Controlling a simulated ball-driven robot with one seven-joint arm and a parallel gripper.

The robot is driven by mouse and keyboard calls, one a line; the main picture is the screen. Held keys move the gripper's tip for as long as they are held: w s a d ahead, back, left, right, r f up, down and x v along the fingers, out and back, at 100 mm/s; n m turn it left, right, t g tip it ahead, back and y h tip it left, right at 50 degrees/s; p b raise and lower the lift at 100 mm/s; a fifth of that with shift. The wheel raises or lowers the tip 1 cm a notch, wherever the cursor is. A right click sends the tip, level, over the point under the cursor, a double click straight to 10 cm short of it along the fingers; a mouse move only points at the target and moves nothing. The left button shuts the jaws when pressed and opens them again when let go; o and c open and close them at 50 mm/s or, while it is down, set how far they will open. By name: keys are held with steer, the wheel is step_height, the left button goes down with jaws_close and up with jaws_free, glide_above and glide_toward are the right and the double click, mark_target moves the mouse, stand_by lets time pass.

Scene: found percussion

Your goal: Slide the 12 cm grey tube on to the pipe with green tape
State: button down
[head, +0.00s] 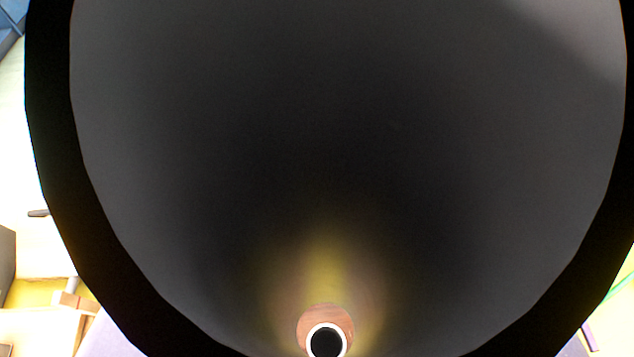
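A wide dark grey tube (330,150) fills almost the whole head view, with its thick black rim (50,130) close to the camera. I seem to look down its inside, which has a yellow glow low on the wall. At the bottom middle, a small round reddish-brown patch (322,312) shows at its far end. A white ring with a black hole, apparently a pipe end (309,341), overlaps the lower part of this patch. I cannot tell whether the pipe end is inside the tube or beyond it. No green tape shows. My gripper's fingers are not visible.
A purple surface (108,338) shows at the lower left, beside a wooden frame (72,300). A dark grey block (6,262) stands at the left edge and something blue (12,18) at the top left.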

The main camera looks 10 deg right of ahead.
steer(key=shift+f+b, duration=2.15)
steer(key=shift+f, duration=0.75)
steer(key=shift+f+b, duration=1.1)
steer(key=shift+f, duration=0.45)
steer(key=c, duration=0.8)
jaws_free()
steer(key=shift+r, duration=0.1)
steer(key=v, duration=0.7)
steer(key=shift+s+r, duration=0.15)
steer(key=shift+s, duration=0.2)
